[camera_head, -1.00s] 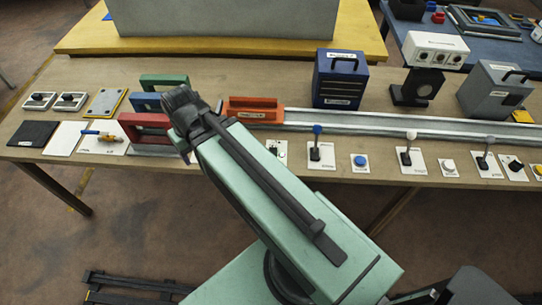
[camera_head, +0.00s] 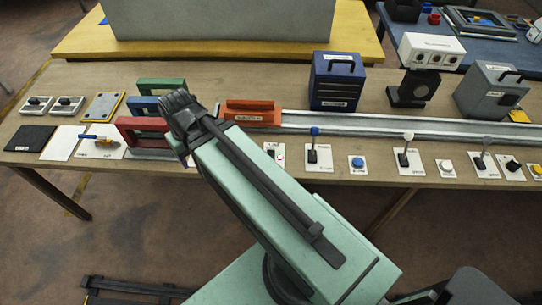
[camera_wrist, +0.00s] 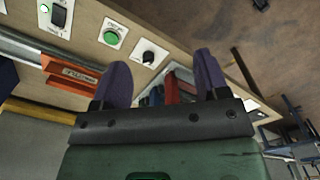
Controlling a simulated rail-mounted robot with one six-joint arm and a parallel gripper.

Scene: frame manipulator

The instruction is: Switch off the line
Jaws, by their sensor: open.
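In the wrist view my gripper (camera_wrist: 160,68) is open and empty, with two purple fingers apart. Beyond it along the table edge are a black rotary knob (camera_wrist: 148,56) on a white plate, a green round button (camera_wrist: 111,37) on a labelled plate, and a black rocker switch (camera_wrist: 57,14) with a small green light. The labels are too small to read. The knob is closest to the fingers, and I see no contact. In the camera_head view the rocker switch (camera_head: 271,153) shows just right of my arm. My arm hides the knob, the green button and most of my gripper there.
A blue-knobbed lever (camera_head: 314,146), a blue button (camera_head: 357,162), a white-knobbed lever (camera_head: 407,150) and other controls line the front edge at right. An orange block (camera_head: 252,114) sits at the end of a metal rail (camera_head: 370,123). Red, green and blue handled frames stand left.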

